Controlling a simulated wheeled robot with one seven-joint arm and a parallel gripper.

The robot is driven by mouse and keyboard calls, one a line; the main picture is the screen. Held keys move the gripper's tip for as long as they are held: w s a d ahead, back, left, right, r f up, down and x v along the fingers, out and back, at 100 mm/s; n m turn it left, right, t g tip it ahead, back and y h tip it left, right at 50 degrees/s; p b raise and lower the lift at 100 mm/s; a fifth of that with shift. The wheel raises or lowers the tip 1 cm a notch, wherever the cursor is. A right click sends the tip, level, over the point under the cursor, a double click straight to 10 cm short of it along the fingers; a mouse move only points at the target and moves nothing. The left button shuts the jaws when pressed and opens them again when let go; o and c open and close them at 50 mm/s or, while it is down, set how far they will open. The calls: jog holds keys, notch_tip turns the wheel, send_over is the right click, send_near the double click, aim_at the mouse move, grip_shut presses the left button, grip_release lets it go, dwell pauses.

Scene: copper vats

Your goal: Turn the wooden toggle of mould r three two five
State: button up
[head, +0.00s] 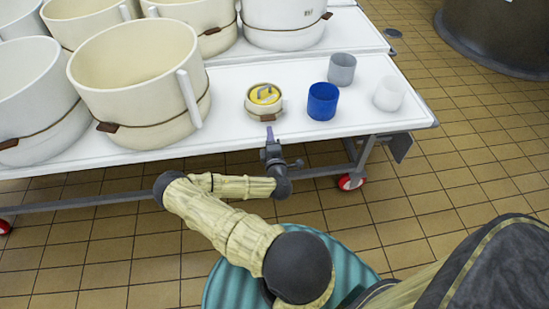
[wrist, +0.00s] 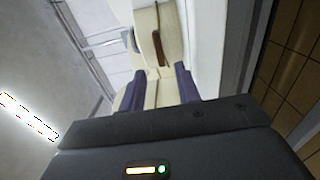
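A small round cream mould (head: 251,108) with a yellow disc (head: 263,95) in its open top stands near the front edge of the white table. A brown wooden toggle (head: 268,117) sits on its front, on a thin dark band. I cannot read any number on it. My gripper (head: 270,131) is just in front of this toggle, apart from it. In the wrist view my gripper (wrist: 160,78) has its two purple fingers spread with nothing between the tips. The brown toggle (wrist: 159,47) lies beyond the tips, against the cream mould wall (wrist: 145,20).
Large cream moulds with brown toggles, one nearest at left (head: 130,60), crowd the left of the white table (head: 225,143). A blue cup (head: 322,101), a grey cup (head: 342,69) and a white cup (head: 389,93) stand right of the small mould.

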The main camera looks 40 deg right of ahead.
jog(key=v, duration=1)
jog(key=shift+s+p, duration=0.2)
jog(key=shift+p, duration=0.25)
jog(key=shift+a, duration=0.1)
